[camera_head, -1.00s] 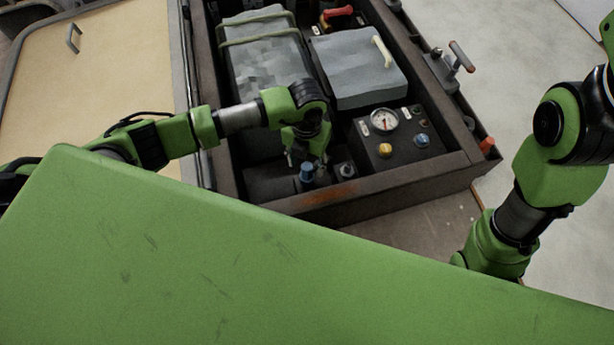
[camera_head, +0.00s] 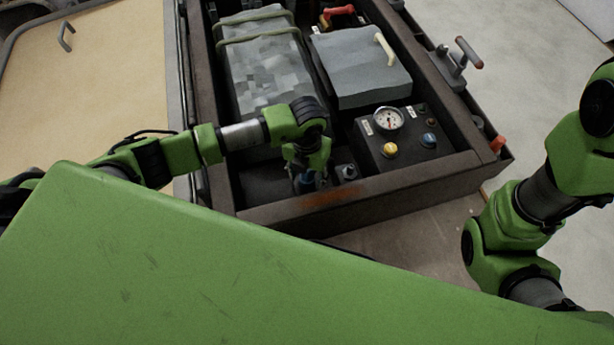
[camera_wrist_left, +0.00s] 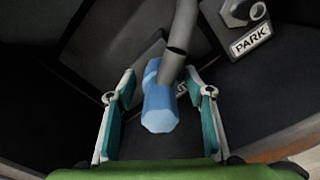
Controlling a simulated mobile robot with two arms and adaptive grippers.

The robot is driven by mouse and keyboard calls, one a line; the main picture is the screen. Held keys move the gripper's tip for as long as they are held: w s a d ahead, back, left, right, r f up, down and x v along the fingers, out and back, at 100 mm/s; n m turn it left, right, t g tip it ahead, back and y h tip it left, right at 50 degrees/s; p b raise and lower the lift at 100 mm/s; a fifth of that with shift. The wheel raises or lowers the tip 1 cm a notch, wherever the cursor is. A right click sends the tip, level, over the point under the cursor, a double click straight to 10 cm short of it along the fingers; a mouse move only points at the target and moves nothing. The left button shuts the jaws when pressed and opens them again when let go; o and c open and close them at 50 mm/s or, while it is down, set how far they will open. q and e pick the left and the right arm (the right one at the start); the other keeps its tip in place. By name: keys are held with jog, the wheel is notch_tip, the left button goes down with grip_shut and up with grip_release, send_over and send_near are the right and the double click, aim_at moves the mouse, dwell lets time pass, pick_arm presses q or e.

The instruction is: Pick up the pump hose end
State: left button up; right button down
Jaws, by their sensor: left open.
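The pump hose end shows in the left wrist view as a blue faceted cap (camera_wrist_left: 160,108) with a grey hose (camera_wrist_left: 183,35) running up from it. In the head view the blue end (camera_head: 305,183) is low in the dark bay, near its front wall and partly hidden by my left gripper. My left gripper (camera_wrist_left: 159,97) is open, with one teal-padded finger on each side of the blue cap. Gaps show between both fingers and the cap. The gripper (camera_head: 306,172) points down into the bay in the head view. My right gripper is outside the picture.
A PARK label (camera_wrist_left: 250,40) with a holder sits right of the hose. The bay's brown front wall (camera_head: 400,190) is close to my left gripper. A gauge panel (camera_head: 400,148), a grey lidded box (camera_head: 355,65) and a strapped grey case (camera_head: 262,75) stand around.

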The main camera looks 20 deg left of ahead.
pick_arm(q)
jog(key=c, duration=1.4)
jog(key=shift+o, duration=0.2)
jog(key=shift+r, duration=0.1)
